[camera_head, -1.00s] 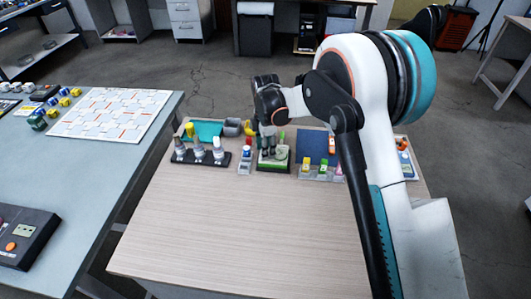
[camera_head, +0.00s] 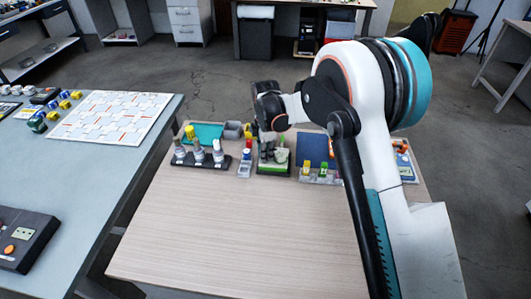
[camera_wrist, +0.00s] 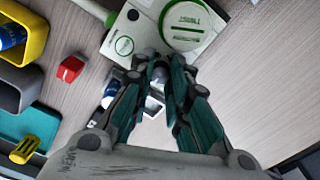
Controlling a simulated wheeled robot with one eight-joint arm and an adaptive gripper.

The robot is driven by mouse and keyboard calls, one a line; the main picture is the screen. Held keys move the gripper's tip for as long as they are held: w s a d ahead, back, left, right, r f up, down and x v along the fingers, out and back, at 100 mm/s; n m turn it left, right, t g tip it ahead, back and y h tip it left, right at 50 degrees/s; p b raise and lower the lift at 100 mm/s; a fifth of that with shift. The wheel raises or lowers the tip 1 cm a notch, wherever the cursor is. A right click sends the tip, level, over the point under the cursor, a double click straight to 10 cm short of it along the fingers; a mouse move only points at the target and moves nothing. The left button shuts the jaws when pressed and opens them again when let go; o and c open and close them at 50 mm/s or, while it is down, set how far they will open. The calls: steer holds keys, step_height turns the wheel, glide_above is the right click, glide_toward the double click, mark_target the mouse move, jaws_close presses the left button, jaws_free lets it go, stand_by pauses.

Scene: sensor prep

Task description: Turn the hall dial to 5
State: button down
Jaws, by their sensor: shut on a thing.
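The hall station (camera_head: 273,168), a small white and green unit on a dark base, stands at the back middle of the wooden table. In the wrist view it shows a white panel (camera_wrist: 118,22) with a green-ringed round mark and a round white disc (camera_wrist: 198,20) with green lettering. My gripper (camera_head: 268,150) reaches down over the station. In the wrist view its two fingers (camera_wrist: 160,62) come together at the panel's near edge, shut on what looks like the hall dial. The fingers largely hide the dial, and its setting cannot be read.
A black rack (camera_head: 200,162) of bottles and a small holder (camera_head: 245,168) stand left of the station. A blue panel (camera_head: 312,148) and colored blocks (camera_head: 320,172) stand to the right. A red block (camera_wrist: 70,68) lies near the fingers. The table front is clear.

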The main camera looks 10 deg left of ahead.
steer(key=shift+m+p, duration=0.55)
steer(key=shift+m, duration=2.85)
steer(key=c, duration=1.5)
jaws_free()
steer(key=shift+r, duration=0.1)
step_height(320, 180, up, 12)
steer(key=shift+f, duration=0.1)
